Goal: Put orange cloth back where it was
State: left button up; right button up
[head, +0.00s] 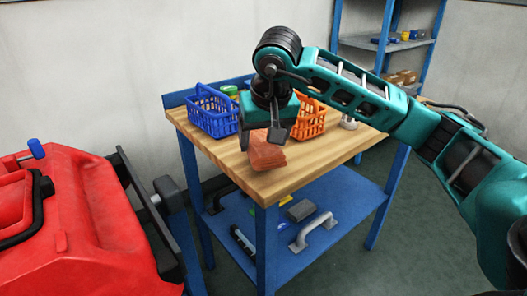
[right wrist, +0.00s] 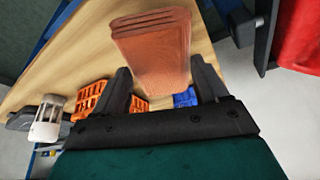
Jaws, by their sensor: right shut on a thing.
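The orange cloth (head: 266,152) is a folded, layered stack near the front left edge of the wooden tabletop (head: 325,170). My right gripper (head: 276,136) is shut on it from above. In the right wrist view the orange cloth (right wrist: 157,50) sits between the two dark fingers of my right gripper (right wrist: 163,82). I cannot tell whether the cloth touches the tabletop or hangs just above it. My left gripper is not in view.
A blue basket (head: 212,112) and an orange basket (head: 309,118) stand at the back of the table. A white object (head: 349,122) is at the right. The blue lower shelf (head: 340,200) holds several tools. A red machine (head: 75,225) stands at the left. The front right tabletop is clear.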

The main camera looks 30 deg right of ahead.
aim_at(264, 146)
jog(key=shift+f, duration=1.5)
jog(key=shift+f+b, duration=0.1)
jog(key=shift+b, duration=0.2)
jog(key=o, duration=1.2)
jog(key=shift+s+r, duration=0.1)
jog(key=shift+r, duration=0.4)
jog(key=p+v, duration=0.3)
jog(key=v, duration=0.8)
jog(key=shift+r, duration=0.15)
jog(key=shift+a, duration=0.1)
